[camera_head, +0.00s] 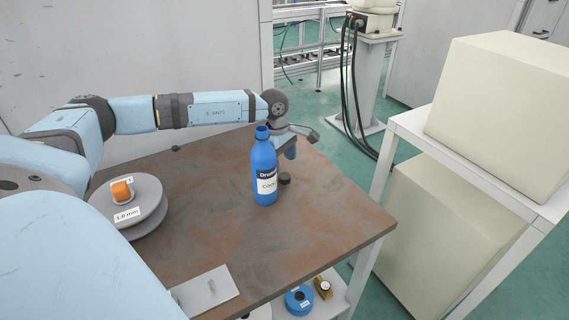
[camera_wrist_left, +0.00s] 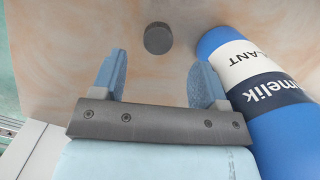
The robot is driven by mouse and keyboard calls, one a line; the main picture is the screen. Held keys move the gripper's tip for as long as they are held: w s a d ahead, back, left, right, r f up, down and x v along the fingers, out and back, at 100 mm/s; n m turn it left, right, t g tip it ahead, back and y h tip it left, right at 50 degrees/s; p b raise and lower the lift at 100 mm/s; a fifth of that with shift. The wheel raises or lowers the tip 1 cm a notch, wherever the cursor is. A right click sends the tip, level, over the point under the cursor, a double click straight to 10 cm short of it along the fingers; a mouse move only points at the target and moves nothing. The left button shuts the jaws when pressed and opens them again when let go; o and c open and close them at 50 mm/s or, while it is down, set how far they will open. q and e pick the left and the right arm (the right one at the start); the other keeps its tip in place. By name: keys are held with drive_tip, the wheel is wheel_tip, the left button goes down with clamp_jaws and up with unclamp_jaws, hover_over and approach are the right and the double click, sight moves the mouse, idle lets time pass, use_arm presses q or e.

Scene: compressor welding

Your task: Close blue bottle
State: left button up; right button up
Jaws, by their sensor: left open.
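The blue bottle (camera_head: 265,172) stands upright on the brown table, with a white and dark label and an open neck without a cap. A small dark round cap (camera_head: 284,179) lies on the table just right of the bottle. My left gripper (camera_head: 291,153) is behind and right of the bottle, partly hidden by it. In the left wrist view the left gripper (camera_wrist_left: 160,80) is open and empty. The cap (camera_wrist_left: 158,38) shows beyond and between its fingertips, and the bottle (camera_wrist_left: 265,95) is close beside the right finger. My right gripper is not in view.
On the table (camera_head: 330,225) a grey spool (camera_head: 150,215) with an orange piece stands at the left, and a grey plate (camera_head: 206,290) lies at the front edge. A white shelf (camera_head: 480,170) with cream boxes stands at the right. The table's right part is clear.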

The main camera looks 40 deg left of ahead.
sight(284, 176)
use_arm(q)
drive_tip(key=f, duration=0.5)
drive_tip(key=shift+w+d+f, duration=0.1)
drive_tip(key=shift+w+d, duration=0.05)
drive_tip(key=shift+d, duration=0.15)
drive_tip(key=c, duration=1)
